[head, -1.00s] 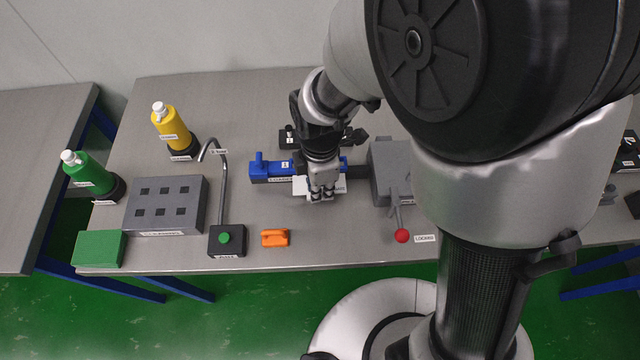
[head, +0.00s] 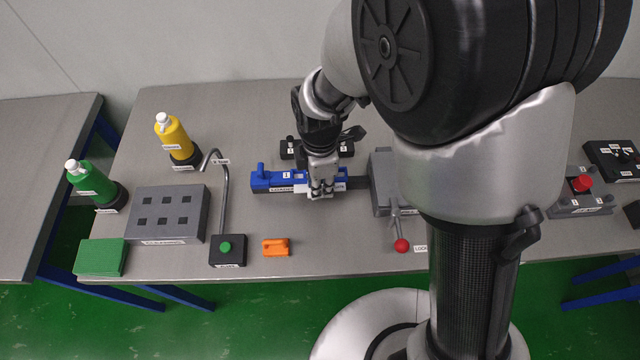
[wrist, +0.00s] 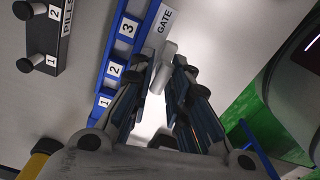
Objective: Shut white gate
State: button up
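The white gate (head: 299,188) is a small pale plate at the front side of the blue loader channel (head: 268,180), beside its front wall. My gripper (head: 321,192) reaches down over the gate's right part. In the wrist view a pale knob (wrist: 163,68) sits between my fingertips, close to the GATE label (wrist: 164,22). The fingers are drawn in close and appear shut on this knob. The fingers and wrist hide part of the gate and channel, so any small gap between them is hard to tell.
A grey box (head: 388,165) with a red-balled lever (head: 401,245) stands right of the channel. An orange block (head: 275,247) and a black box with a green button (head: 227,248) lie in front. A black peg block (head: 290,149) is behind. The table is clear just in front of the gate.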

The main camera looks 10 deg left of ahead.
jog(key=o, duration=0.3)
jog(key=shift+w, duration=0.15)
notch_tip(320, 180, up, 12)
jog(key=shift+r, duration=0.1)
dwell(0.4)
dwell(0.4)
jog(key=s+d+r+m+t, duration=0.2)
jog(key=s+d+r+m, duration=0.2)
jog(key=d+r+m, duration=0.55)
jog(key=s+d+m+t, duration=0.1)
jog(key=s+d+m, duration=0.2)
jog(key=d+m, duration=0.1)
jog(key=s+d+m, duration=0.3)
jog(key=d+m, duration=0.1)
jog(key=m, duration=0.1)
jog(key=s+d+m+t, duration=0.1)
jog(key=s+d+m, duration=0.2)
jog(key=d+m, duration=0.1)
jog(key=shift+r+m+t, duration=0.25)
jog(key=shift+r+t, duration=0.05)
jog(key=shift+r, duration=0.05)
